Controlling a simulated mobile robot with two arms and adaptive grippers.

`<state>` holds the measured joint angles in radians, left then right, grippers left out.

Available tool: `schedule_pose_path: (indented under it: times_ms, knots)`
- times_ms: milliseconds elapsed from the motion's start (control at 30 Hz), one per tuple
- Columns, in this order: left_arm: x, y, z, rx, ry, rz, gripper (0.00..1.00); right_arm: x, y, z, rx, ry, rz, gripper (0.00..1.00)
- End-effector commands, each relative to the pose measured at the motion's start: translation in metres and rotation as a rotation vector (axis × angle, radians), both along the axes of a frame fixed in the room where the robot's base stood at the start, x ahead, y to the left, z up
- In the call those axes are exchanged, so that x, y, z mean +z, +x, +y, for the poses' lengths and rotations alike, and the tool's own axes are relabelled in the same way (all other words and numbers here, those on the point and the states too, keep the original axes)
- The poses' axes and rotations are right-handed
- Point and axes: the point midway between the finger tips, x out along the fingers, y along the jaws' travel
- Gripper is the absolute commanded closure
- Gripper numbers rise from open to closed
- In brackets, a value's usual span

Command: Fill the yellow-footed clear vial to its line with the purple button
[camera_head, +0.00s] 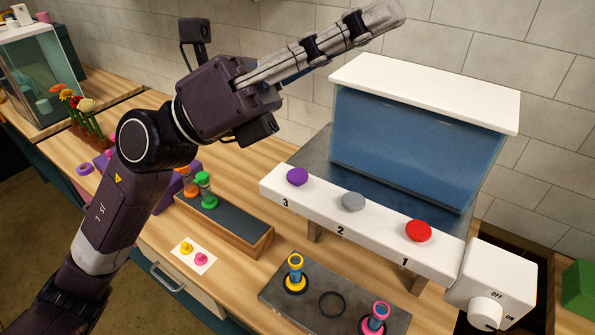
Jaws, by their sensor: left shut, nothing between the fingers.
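The yellow-footed vial (295,268) stands upright on a dark metal plate (280,305), at the left of its ring spots. Its tube looks bluish; the line and fill level are too small to tell. The purple button (297,177) is on the white dispenser bar (325,196), above the number 3. My left gripper (392,16) is shut and empty, raised high above the bar and in front of the wall, pointing to the upper right. It is apart from the button and vial. My right gripper is not in view.
A grey button (353,201) and red button (418,231) share the bar. An OFF/ON knob (486,313) is right. A pink-footed vial (375,318) and an empty ring (332,304) are on the plate. A rack (250,243) holds orange- and green-footed vials; a blue tank (410,145) stands behind.

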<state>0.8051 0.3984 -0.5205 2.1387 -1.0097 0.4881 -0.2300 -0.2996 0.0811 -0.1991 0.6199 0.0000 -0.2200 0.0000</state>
Motion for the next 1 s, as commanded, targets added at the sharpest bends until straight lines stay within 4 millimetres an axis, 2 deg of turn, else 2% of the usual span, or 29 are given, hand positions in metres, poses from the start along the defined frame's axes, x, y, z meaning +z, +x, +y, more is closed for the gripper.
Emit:
schedule_pose_path:
  times_ms: [33,67,167,233,300,367,500,600,733,1000]
  knots:
    - [-0.009,-0.015,-0.015,0.001,0.130,-0.149,1.00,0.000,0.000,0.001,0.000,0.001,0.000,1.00]
    - [-0.018,-0.021,-0.023,0.002,0.210,-0.230,1.00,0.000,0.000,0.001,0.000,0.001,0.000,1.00]
    - [-0.054,-0.026,-0.035,0.029,0.484,-0.482,1.00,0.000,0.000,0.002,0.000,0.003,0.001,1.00]
    - [-0.079,-0.015,-0.030,0.062,0.677,-0.634,1.00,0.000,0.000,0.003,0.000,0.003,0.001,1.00]
    - [-0.097,0.002,-0.018,0.106,0.863,-0.758,1.00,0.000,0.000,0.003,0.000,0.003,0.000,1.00]
    - [-0.106,0.019,-0.002,0.147,1.007,-0.840,1.00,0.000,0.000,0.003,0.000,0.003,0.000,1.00]
    - [-0.112,0.053,0.038,0.234,1.264,-0.951,1.00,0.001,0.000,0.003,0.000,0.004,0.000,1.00]
    - [-0.111,0.065,0.057,0.273,1.368,-0.984,1.00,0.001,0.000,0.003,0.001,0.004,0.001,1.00]
    - [-0.110,0.071,0.067,0.291,1.418,-0.994,1.00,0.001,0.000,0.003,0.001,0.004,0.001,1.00]
    - [-0.110,0.071,0.067,0.290,1.419,-0.993,1.00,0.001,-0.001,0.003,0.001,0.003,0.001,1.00]
